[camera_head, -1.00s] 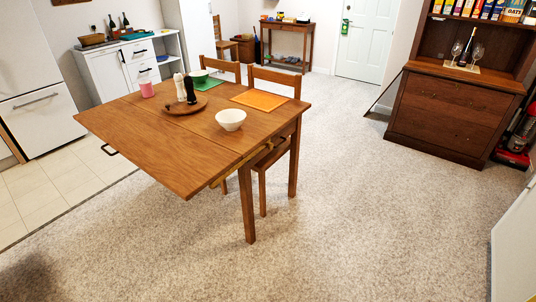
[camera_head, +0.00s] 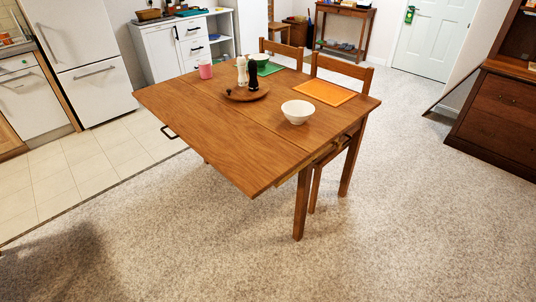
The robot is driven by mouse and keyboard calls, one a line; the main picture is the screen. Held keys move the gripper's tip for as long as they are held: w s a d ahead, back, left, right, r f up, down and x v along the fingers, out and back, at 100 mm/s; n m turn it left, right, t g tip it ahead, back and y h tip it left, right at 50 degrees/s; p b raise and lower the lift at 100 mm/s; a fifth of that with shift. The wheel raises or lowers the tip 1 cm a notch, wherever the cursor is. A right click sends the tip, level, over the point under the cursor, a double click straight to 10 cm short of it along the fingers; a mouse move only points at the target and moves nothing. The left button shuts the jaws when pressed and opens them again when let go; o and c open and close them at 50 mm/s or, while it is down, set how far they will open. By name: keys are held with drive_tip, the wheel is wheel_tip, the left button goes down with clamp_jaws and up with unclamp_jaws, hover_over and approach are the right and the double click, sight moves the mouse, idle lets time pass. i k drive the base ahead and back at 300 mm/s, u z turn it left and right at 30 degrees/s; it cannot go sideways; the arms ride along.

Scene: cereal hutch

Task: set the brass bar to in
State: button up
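The wooden table (camera_head: 215,128) stands in the middle of the view, with one leaf raised level toward me. A thin brass-coloured bar (camera_head: 288,181) shows under the table's near right edge, by the joint of the leaf. Most of it is hidden under the top, so I cannot tell how far out it is. A dark handle (camera_head: 168,132) hangs at the table's left edge. My gripper is not in view.
On the table are a white bowl (camera_head: 298,112), a round tray (camera_head: 262,94) with two mills, a pink cup (camera_head: 205,69) and an orange mat (camera_head: 324,92). Chairs (camera_head: 341,68) stand behind. The carpet (camera_head: 400,235) in front and to the right is clear.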

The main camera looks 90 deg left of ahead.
sight(337, 145)
drive_tip(key=u, duration=2.45)
drive_tip(key=i, duration=1.5)
drive_tip(key=z, duration=0.15)
